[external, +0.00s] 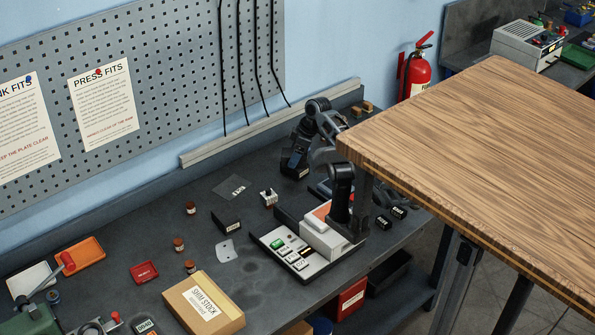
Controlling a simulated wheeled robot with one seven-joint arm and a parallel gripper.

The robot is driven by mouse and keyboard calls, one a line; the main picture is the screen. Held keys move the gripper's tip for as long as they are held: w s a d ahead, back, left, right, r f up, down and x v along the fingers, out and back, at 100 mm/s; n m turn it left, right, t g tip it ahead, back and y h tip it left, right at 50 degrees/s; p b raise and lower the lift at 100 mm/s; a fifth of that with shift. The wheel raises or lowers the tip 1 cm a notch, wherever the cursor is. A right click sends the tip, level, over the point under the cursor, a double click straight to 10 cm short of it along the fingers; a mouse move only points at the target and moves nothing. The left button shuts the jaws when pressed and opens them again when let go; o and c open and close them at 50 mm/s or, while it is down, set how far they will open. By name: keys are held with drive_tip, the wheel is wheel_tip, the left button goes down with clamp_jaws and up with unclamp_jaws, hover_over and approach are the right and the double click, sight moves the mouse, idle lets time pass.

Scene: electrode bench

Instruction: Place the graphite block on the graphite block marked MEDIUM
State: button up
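Several small dark blocks with white labels lie on the dark bench, and I cannot read which is MEDIUM. One dark block (228,222) stands left of centre. A pair lies to the right, one dark block (383,223) beside another dark block (399,212). My dark arm bends over the back of the bench and its end points down. My gripper (297,168) is low near the bench's back, at a dark shape with a white label (304,173). I cannot tell whether it holds this, or whether its fingers are open.
A wooden tabletop (480,170) hides the bench's right side. A cardboard SHIM STOCK box (203,303), an orange tray (80,254), a red tray (144,272) and small brown bottles (190,208) are on the left. A perforated panel (180,60) and a rail (265,125) bound the back.

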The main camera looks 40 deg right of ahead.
drive_tip(key=o, duration=0.3)
drive_tip(key=b+v, duration=0.1)
drive_tip(key=v, duration=1.1)
drive_tip(key=shift+r, duration=0.15)
